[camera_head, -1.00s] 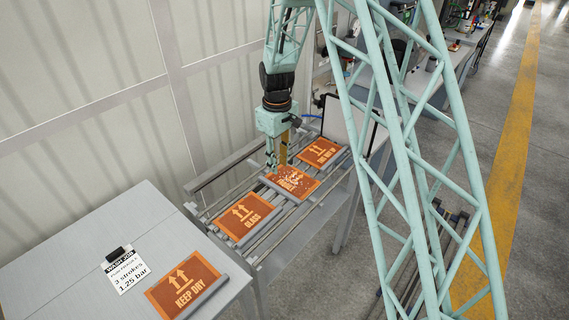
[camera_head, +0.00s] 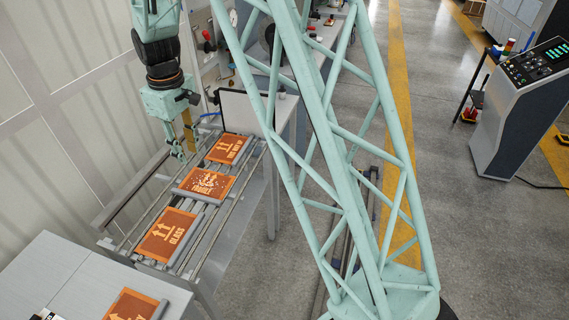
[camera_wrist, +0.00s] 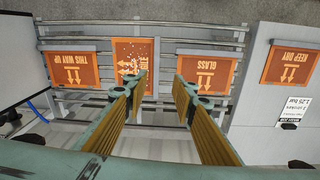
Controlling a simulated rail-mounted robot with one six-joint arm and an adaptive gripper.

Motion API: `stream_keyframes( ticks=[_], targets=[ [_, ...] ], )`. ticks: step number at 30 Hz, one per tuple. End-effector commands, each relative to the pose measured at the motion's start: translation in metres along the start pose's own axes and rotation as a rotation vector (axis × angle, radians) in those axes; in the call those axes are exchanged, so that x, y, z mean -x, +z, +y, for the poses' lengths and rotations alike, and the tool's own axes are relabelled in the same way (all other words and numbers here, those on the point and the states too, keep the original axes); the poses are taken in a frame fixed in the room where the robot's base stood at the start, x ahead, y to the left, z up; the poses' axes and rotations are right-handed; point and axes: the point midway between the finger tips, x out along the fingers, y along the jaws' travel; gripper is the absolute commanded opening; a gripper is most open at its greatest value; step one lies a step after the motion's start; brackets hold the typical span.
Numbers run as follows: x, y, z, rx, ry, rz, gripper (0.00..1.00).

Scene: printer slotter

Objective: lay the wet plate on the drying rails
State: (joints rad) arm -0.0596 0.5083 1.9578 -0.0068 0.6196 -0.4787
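The wet plate, the orange FRAGILE plate (camera_head: 206,184) dotted with white drops, lies flat on the drying rails (camera_head: 212,240) between two other orange plates. It also shows in the wrist view (camera_wrist: 133,58), partly behind a finger. My gripper (camera_head: 182,150) is above the rails' wall side, just up and left of the wet plate in the head view and apart from it. In the wrist view my gripper (camera_wrist: 159,84) has its two yellow-padded fingers spread wide with nothing between them.
The GLASS plate (camera_head: 167,236) and THIS WAY UP plate (camera_head: 226,148) lie on the rails. The KEEP DRY plate (camera_head: 131,305) lies on the grey table (camera_head: 62,268). A white panel (camera_head: 238,109) stands beyond the rails. A control console (camera_head: 518,115) stands across the floor at right.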

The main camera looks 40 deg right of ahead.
Motion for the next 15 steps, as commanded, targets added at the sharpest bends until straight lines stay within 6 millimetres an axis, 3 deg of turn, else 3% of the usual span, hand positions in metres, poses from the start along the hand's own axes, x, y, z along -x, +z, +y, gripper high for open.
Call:
stream_keyframes(
  ticks=[15],
  targets=[
    [0.098,0.054,-0.021,-0.094,0.023,0.046,0.25]
  ],
)
